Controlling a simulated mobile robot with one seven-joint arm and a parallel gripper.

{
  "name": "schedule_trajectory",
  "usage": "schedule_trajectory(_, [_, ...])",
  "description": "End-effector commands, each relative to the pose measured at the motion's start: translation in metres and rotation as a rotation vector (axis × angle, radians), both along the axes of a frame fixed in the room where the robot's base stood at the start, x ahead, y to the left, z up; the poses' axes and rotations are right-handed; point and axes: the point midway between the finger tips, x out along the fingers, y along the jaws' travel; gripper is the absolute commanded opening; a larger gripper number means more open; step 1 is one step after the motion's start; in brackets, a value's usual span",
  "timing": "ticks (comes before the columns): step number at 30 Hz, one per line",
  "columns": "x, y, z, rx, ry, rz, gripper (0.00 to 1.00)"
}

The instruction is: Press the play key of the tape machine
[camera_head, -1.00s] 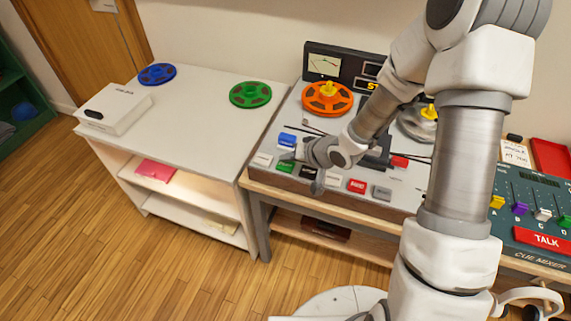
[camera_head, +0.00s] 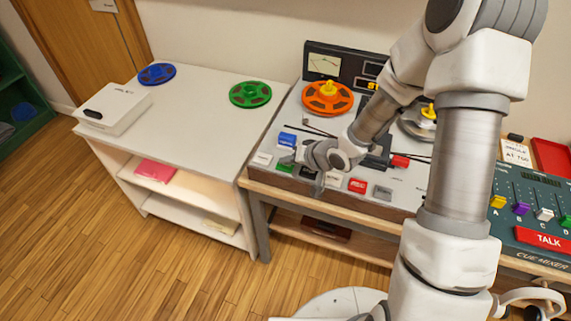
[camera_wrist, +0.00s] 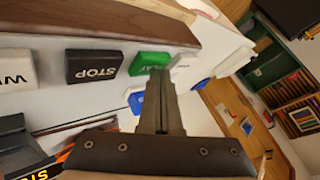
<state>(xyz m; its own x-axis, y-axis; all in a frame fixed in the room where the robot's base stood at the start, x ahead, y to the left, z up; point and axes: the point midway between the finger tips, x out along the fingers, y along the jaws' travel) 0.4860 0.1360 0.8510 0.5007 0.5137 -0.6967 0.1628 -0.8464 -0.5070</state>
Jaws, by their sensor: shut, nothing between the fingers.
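The tape machine (camera_head: 400,178) stands on a wooden bench, with an orange reel on its deck and a row of coloured keys along its front. The green play key (camera_head: 284,168) is near the left end of that row. In the wrist view the play key (camera_wrist: 146,62) sits beside the black STOP key (camera_wrist: 95,66), its lettering partly hidden by my fingers. My gripper (camera_wrist: 158,74) is shut and empty, its fingertips overlapping the play key in this view. I cannot tell whether they touch it. The head view shows my gripper (camera_head: 291,160) low over the keys.
A red key (camera_head: 357,185) and a grey key (camera_head: 382,193) are further right. A white shelf unit (camera_head: 200,105) with green and blue reels stands left. A cue mixer (camera_head: 540,215) is at the right.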

Motion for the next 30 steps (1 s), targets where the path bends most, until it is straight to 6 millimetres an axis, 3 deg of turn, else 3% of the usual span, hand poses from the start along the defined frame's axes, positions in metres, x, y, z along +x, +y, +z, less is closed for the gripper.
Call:
schedule_trajectory(21, [0.000,0.000,-0.005,0.000,0.001,0.000,0.00])
schedule_trajectory(30, [0.000,0.000,0.008,0.001,0.002,-0.001,0.00])
